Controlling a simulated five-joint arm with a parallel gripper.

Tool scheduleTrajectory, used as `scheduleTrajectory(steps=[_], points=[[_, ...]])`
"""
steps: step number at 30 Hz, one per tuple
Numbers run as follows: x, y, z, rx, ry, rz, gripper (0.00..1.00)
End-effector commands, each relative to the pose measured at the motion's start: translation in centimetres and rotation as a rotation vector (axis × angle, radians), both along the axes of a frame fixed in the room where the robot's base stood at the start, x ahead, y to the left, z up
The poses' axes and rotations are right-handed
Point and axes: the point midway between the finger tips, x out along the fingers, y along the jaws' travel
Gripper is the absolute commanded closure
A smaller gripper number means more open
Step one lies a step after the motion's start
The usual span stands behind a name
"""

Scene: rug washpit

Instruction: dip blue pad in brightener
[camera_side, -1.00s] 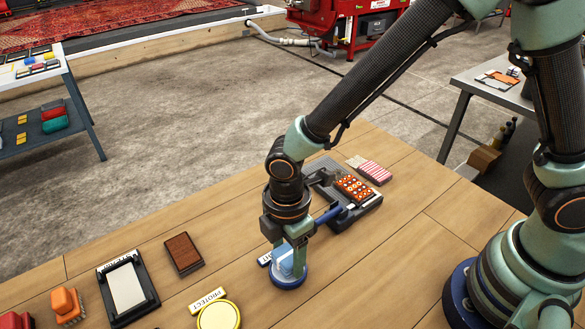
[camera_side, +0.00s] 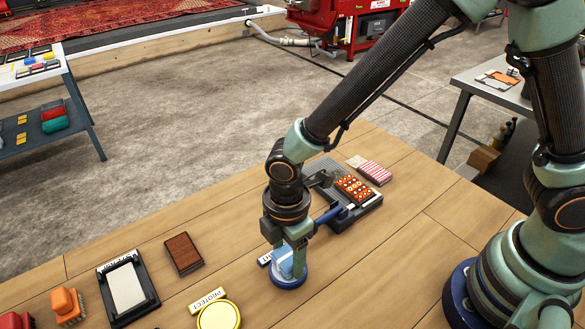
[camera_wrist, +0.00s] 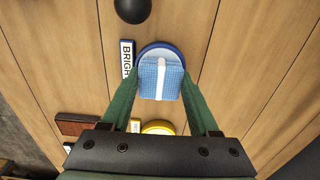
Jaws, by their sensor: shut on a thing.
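My gripper (camera_side: 286,250) points down and is shut on the blue pad (camera_side: 286,265). In the wrist view the pad (camera_wrist: 160,80) shows as a light blue textured block with a white stripe, between the two green fingers. It is over the round blue brightener dish (camera_side: 289,282), whose blue rim (camera_wrist: 160,46) shows around it. The pad looks low, at the dish, but I cannot tell whether it touches the contents. The dish's label (camera_wrist: 127,57) reads "BRIGH" in the wrist view and is partly hidden.
A yellow dish (camera_side: 218,315) with a "PROTECT" label stands left of the blue dish. Further left are a brown block (camera_side: 183,253) and a black tray with a white pad (camera_side: 128,288). Behind my gripper is a dark tray (camera_side: 362,210) with an orange spotted block.

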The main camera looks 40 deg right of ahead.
Motion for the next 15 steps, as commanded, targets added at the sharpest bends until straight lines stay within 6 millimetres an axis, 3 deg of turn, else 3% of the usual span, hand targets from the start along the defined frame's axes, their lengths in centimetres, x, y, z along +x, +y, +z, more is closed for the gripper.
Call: scheduleTrajectory(steps=[15], points=[[0.01, 0.01, -0.56, 0.0, 0.0, 0.0, 0.83]])
